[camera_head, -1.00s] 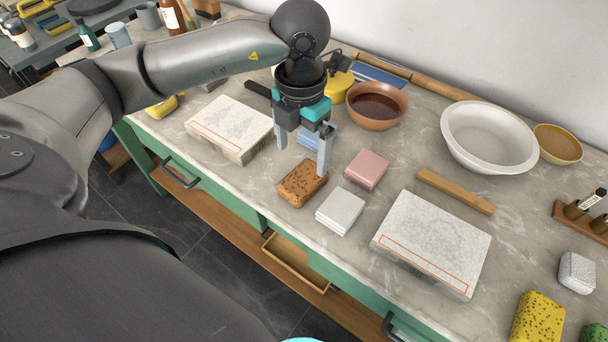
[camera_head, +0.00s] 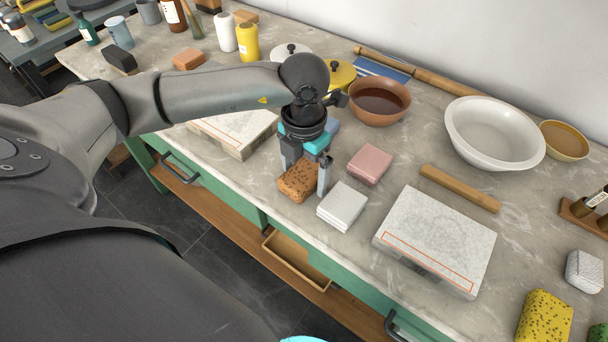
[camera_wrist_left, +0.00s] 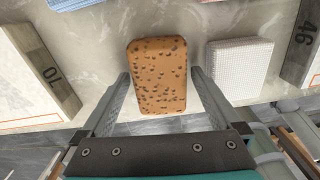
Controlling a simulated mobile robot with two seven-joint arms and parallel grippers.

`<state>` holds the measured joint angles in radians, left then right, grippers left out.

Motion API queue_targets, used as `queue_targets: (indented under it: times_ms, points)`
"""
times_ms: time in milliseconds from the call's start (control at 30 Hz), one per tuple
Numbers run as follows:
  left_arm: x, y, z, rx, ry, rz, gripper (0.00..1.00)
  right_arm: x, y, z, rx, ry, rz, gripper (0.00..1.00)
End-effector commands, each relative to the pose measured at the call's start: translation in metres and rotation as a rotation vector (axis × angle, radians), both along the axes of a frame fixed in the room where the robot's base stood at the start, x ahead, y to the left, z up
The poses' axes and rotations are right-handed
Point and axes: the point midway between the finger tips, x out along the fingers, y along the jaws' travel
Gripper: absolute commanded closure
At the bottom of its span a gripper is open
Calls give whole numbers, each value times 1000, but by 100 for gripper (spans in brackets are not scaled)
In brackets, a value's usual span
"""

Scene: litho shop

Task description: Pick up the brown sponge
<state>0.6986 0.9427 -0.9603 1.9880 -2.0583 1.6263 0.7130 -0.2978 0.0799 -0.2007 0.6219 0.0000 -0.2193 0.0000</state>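The brown sponge (camera_head: 298,184) lies flat on the counter near its front edge. It is a rounded block with dark pits. My left gripper (camera_head: 304,180) is open and low over it, with one finger on each side. In the left wrist view the sponge (camera_wrist_left: 158,75) sits between the two open fingers (camera_wrist_left: 160,90), with a gap on both sides. I cannot tell how high the fingertips are above the counter. My right gripper is not in view.
A white block (camera_head: 342,206) lies just right of the sponge, close to the right finger. A pink block (camera_head: 369,165) lies behind it. Litho stones stand to the left (camera_head: 236,134) and right (camera_head: 436,240). A brown bowl (camera_head: 378,100) and a white basin (camera_head: 492,134) stand behind.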

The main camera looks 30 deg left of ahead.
Motion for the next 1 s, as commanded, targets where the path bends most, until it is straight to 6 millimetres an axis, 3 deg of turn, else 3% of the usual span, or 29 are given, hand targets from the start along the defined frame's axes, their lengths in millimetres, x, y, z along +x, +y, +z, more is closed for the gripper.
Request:
queue_targets:
  times_ms: [67, 633, 1000]
  points:
    - [0, 0, 0, 0, 0, 0, 12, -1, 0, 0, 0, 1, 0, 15]
    - [0, 0, 1, 0, -1, 0, 76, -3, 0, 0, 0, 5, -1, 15]
    - [1, 0, 7, 0, -2, 0, 77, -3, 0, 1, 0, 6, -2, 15]
